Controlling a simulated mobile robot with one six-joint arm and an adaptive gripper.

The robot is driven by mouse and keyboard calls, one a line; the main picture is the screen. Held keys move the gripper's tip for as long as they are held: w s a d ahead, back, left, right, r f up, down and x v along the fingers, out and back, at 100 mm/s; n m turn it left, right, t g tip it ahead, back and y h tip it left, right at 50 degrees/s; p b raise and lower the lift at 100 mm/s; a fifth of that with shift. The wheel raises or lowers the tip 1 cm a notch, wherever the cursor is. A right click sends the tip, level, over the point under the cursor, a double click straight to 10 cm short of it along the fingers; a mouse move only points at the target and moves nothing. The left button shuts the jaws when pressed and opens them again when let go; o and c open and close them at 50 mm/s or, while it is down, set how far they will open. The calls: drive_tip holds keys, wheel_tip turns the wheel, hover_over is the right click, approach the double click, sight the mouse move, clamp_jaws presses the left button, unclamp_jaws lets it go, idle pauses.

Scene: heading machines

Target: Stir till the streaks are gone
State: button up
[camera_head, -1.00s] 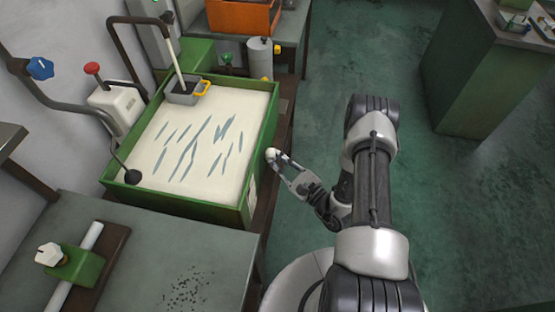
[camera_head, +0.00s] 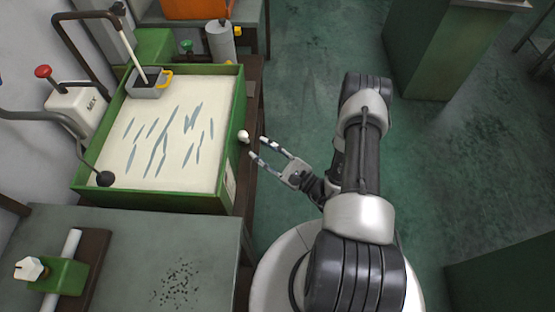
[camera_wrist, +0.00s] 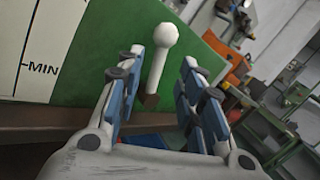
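A green-walled tank (camera_head: 152,199) holds creamy liquid (camera_head: 128,170) with several blue-grey streaks on its surface. A white ball-topped knob (camera_head: 243,136) stands on the tank's right side. In the wrist view the knob (camera_wrist: 163,45) shows on a short stem in front of the green wall, between and beyond my fingers. My gripper (camera_head: 258,148) is open and empty, just right of the knob, apart from it. Its two fingers are spread wide in the wrist view (camera_wrist: 160,85).
A grey cup with a yellow handle (camera_head: 148,90) sits at the tank's back edge with a white stick in it. A black-ball lever (camera_head: 105,178) reaches over the front left. A grey bench (camera_head: 135,240) stands in front. Green floor (camera_head: 300,80) is clear to the right.

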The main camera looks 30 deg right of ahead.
drive_tip(key=r+v, duration=0.1)
drive_tip(key=v, duration=0.5)
drive_tip(key=shift+s+f, duration=0.4)
drive_tip(key=shift+f, duration=0.15)
drive_tip(key=shift+d, duration=0.1)
idle(0.4)
